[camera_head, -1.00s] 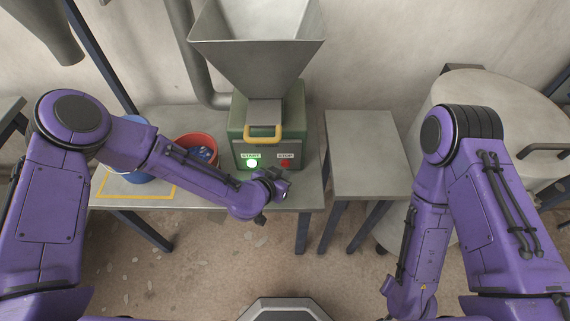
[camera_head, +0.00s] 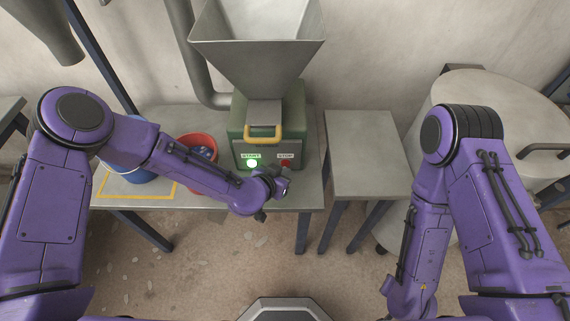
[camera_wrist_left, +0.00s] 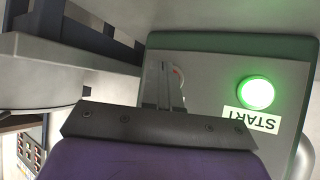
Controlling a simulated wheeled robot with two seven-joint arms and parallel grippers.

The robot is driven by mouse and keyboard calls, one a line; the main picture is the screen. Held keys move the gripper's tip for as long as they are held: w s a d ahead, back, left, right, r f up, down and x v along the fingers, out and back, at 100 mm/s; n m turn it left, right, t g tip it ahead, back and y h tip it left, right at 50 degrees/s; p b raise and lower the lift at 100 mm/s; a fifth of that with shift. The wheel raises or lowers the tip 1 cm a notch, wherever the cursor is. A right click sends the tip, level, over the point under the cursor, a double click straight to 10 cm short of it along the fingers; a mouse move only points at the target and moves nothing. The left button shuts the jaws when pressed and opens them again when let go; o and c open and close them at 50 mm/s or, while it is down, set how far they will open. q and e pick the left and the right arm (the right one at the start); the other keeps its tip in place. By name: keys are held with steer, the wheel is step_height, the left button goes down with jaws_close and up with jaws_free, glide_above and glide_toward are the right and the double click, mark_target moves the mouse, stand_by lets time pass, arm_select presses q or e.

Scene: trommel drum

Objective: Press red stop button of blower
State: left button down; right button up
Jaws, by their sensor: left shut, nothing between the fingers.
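The blower (camera_head: 268,115) is a green box with a hopper on top, standing on the table. Its front panel has a glowing green START button (camera_head: 252,163) and a red STOP button (camera_head: 286,163). In the left wrist view the START button (camera_wrist_left: 256,92) glows at the right, and a sliver of the red STOP button (camera_wrist_left: 177,71) shows beside the fingers. My left gripper (camera_head: 282,180) is shut and empty, just in front of and below the STOP button; its fingers (camera_wrist_left: 164,85) hide most of that button. I cannot tell whether they touch it. My right gripper is out of view.
A red bucket (camera_head: 211,180) and a blue bucket (camera_head: 130,178) stand left of the blower, near a yellow outline on the table (camera_head: 190,118). A bare grey side table (camera_head: 363,150) stands to the right, then a large round drum (camera_head: 500,105).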

arm_select(q)
steer(key=shift+w, duration=0.45)
stand_by(0.5)
steer(key=shift+s, duration=0.9)
steer(key=shift+s+p, duration=0.55)
steer(key=shift+s, duration=1.95)
